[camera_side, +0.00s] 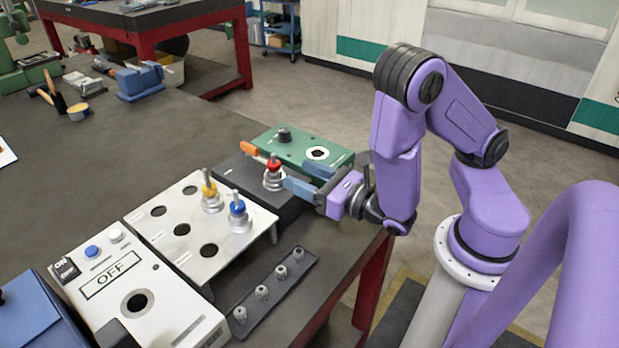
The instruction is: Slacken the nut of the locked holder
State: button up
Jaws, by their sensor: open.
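A tool holder with a red ring (274,165) stands upright in a dark block (236,176) near the table's right edge. A tool with an orange handle (249,148) is just behind and left of it; I cannot tell whether it touches the nut. My gripper (296,173), with blue fingers, is open just right of the red-ringed holder, its fingers pointing left toward it. I cannot tell whether a finger touches it. A yellow-ringed holder (209,189) and a blue-ringed holder (238,208) stand in a silver plate with several holes (172,212).
A green box (295,143) with a black knob and a hole sits behind the dark block. A dark strip with several small collets (262,293) lies in front. A white panel marked OFF (160,300) is at front left. The table's left middle is clear.

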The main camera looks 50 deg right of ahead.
jog(key=shift+s, duration=0.35)
jog(key=s+d+r+m+g+h, duration=0.2)
jog(key=s+d+m+g+h, duration=0.1)
jog(key=d+m+g+h, duration=0.4)
jog(key=s+d+r+m+g+h, duration=0.25)
jog(key=d+m+g, duration=0.2)
jog(key=m, duration=0.45)
jog(key=s+a+m+g+y, duration=0.6)
jog(key=s+a+y, duration=0.3)
jog(key=s, duration=0.2)
jog(key=shift+a+r+m, duration=0.15)
jog(key=shift+a+m, duration=0.1)
jog(key=shift+m, duration=0.65)
